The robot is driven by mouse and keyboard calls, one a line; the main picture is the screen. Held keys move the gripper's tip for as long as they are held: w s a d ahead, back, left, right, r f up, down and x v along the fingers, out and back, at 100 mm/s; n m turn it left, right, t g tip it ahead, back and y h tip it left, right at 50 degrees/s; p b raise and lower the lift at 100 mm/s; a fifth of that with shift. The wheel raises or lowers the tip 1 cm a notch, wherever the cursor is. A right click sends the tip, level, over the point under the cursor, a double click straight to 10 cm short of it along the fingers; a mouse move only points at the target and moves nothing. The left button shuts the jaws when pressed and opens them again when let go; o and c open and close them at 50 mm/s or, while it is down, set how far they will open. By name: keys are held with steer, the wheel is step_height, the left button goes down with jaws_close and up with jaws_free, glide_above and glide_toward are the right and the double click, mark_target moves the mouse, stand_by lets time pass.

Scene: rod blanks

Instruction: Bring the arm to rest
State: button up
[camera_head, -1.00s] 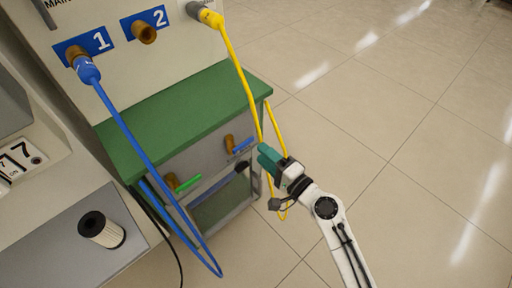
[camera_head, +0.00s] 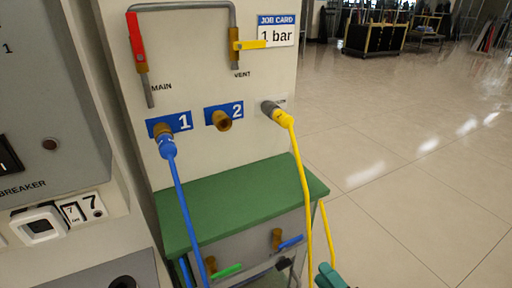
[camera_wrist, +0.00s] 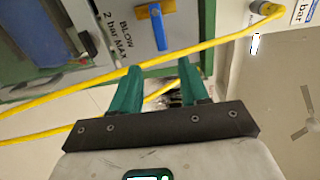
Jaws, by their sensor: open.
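My gripper (camera_head: 332,277) shows only as teal fingertips at the bottom edge of the head view, right of the yellow hose. In the wrist view its two teal fingers (camera_wrist: 158,92) stand apart with nothing held between them. A yellow hose (camera_head: 304,190) hangs from the grey fitting right of port 2, and it crosses just beyond the fingers in the wrist view (camera_wrist: 225,38). I cannot tell whether the hose touches a finger. The rest of my arm is out of the head view.
A blue hose (camera_head: 178,195) hangs from port 1; port 2 (camera_head: 221,120) is bare brass. A green-topped bench (camera_head: 240,200) stands under the panel. A red-handled valve (camera_head: 137,45) and a yellow-handled valve (camera_head: 250,44) are above. Open tiled floor (camera_head: 410,170) lies to the right.

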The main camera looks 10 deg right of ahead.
steer(key=s+a+f+n+g+y, duration=0.2)
steer(key=s+a+f+n+g, duration=0.3)
steer(key=s+f+n+g, duration=0.4)
steer(key=s+d+n+g+h, duration=0.65)
steer(key=s+d, duration=0.25)
steer(key=s, duration=0.5)
step_height(320, 180, up, 19)
steer(key=p, duration=1.8)
steer(key=shift+w+a+g+p, duration=0.3)
steer(key=shift+w+g+p, duration=0.05)
steer(key=shift+w+g, duration=0.1)
steer(key=shift+m, duration=0.25)
